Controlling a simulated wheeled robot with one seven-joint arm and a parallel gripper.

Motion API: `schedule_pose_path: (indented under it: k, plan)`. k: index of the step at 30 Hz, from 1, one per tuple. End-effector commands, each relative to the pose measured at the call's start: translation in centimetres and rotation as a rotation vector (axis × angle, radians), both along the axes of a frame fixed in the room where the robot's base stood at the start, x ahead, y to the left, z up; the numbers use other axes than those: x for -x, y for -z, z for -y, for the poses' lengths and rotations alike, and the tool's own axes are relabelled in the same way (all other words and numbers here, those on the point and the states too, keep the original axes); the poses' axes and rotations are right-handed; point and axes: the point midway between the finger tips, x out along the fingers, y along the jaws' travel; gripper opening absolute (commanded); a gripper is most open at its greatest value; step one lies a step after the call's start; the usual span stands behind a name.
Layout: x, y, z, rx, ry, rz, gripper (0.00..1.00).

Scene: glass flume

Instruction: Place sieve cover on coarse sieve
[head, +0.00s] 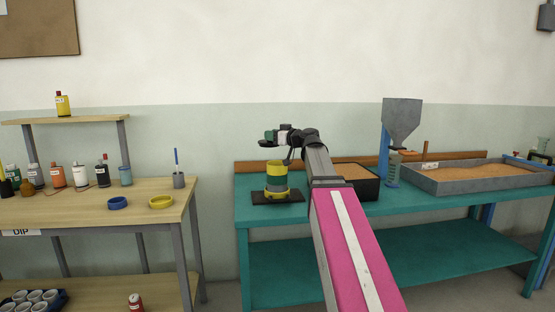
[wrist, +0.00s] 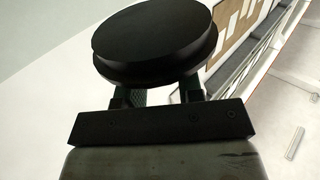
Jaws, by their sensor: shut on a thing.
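The sieve cover is a round black disc (wrist: 155,42), held between the fingertips of my gripper (wrist: 160,88) in the wrist view. In the head view my gripper (head: 272,137) is above the sieve stack, with a gap between them; the cover is too small and dark there to make out clearly. The sieve stack (head: 277,181) stands upright on a black base (head: 277,198) at the left end of the teal table. I cannot tell which layer is the coarse sieve.
A black box of sand (head: 368,190) stands right of the stack, then a grey hopper (head: 402,120) and a long sand tray (head: 480,178). On the wooden table at left lie a blue ring (head: 117,203), a yellow ring (head: 161,202) and several bottles.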

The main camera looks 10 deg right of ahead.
Motion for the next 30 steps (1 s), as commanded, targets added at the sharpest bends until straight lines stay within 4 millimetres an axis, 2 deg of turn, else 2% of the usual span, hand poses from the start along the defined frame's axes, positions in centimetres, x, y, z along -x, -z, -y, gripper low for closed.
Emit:
schedule_pose_path:
  k: [1, 3, 13, 18, 23, 30]
  plan:
    - [-1.3, 0.7, 0.6, -0.001, 0.001, -0.004, 0.1]
    - [-2.6, 1.5, 1.3, -0.001, 0.001, -0.003, 0.1]
    - [-7.8, 5.1, 4.0, -0.001, 0.001, -0.001, 0.1]
    - [-8.8, 5.9, 4.5, 0.0, 0.0, 0.0, 0.1]
    - [-8.7, 6.8, 4.5, 0.0, 0.0, 0.0, 0.1]
    - [-8.7, 9.8, 4.5, -0.001, 0.0, -0.001, 0.1]
